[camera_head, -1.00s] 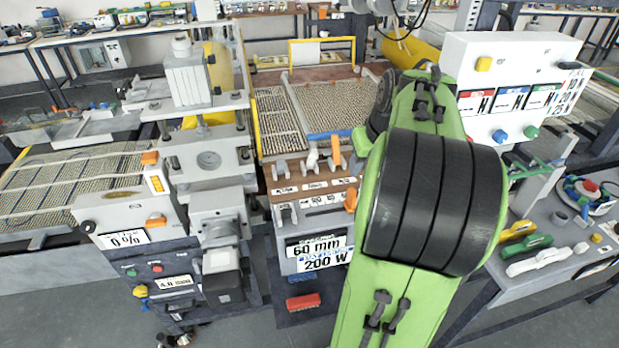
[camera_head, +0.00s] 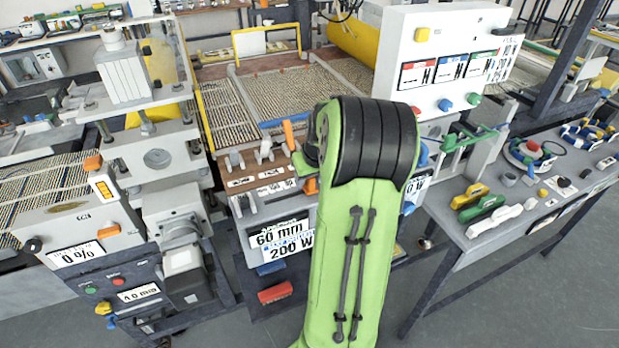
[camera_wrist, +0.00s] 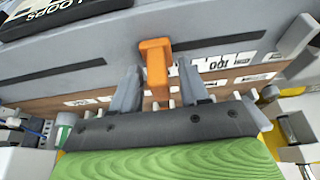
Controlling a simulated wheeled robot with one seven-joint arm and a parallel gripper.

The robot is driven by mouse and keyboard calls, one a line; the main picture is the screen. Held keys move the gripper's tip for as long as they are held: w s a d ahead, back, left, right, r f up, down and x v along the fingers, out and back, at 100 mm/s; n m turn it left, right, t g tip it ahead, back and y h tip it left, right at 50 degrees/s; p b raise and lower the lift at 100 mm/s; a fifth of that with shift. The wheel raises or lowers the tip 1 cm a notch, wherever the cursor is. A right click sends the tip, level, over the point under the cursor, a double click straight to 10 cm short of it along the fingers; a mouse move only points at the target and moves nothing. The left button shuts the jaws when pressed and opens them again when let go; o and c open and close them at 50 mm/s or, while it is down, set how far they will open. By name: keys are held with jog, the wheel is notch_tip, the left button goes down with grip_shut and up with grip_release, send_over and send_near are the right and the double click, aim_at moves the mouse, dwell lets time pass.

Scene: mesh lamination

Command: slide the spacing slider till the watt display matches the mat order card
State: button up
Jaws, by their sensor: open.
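In the wrist view an orange T-shaped knob (camera_wrist: 156,62) stands at a long dark slot in a grey panel, probably the spacing slider. My gripper (camera_wrist: 158,84) is open, with one grey finger on each side of the knob's stem and visible gaps. In the head view my green arm hides the gripper. The display panel reads 60 mm (camera_head: 278,233) and the watt display (camera_head: 290,246) reads 200 W. Orange levers show on the bench front, one upright (camera_head: 288,135) and one beside my arm (camera_head: 311,186). I cannot identify the mat order card.
A press machine (camera_head: 160,160) stands left, with a 0 % display (camera_head: 76,256). A white box (camera_head: 450,60) with coloured knobs stands at right. The right table (camera_head: 500,240) holds yellow, green and white tools. A red block (camera_head: 275,292) sits below the displays. Printed scales lie beside the slot.

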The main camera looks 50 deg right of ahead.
grip_shut()
jog(key=shift+w+a+r+b, duration=0.15)
jog(key=shift+w+a, duration=0.1)
jog(key=shift+a, duration=0.25)
jog(key=shift+w+a+f+b, duration=0.1)
jog(key=shift+w+a, duration=0.2)
jog(key=shift+a, duration=0.15)
jog(key=shift+w+a+r+b, duration=0.15)
jog(key=shift+w+a, duration=0.1)
jog(key=shift+a, duration=0.25)
grip_release()
jog(key=shift+d+f, duration=0.15)
jog(key=p+v, duration=0.2)
jog(key=v, duration=1.3)
jog(key=shift+s+r, duration=0.2)
jog(key=shift+r, duration=0.15)
jog(key=shift+o, duration=0.3)
